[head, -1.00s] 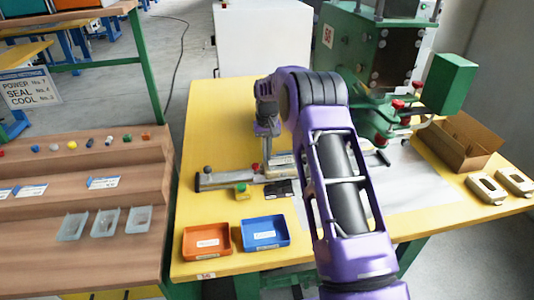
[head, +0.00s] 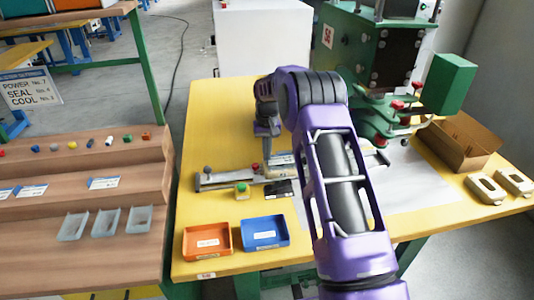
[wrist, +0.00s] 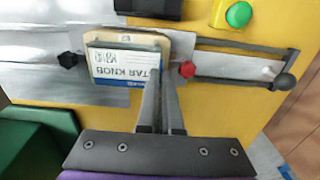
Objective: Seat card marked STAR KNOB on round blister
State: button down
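In the head view my gripper (head: 267,152) points down over the long metal fixture (head: 225,179). No round blister is visible; anything under the card is hidden.
A red knob (wrist: 187,69) and a black knob (wrist: 68,60) flank the plate. A green button on a yellow box (head: 241,191) stands before the fixture. A green press (head: 375,60) stands behind right.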

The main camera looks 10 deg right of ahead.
jog(key=shift+f+b, duration=0.3)
jog(key=shift+f, duration=0.35)
dwell(0.4)
jog(key=c, duration=1)
grip_release()
jog(key=c, duration=0.5)
jog(key=shift+o, duration=0.2)
jog(key=shift+r+p, duration=2.25)
jog(key=shift+r, duration=1.25)
jog(key=shift+r, duration=0.1)
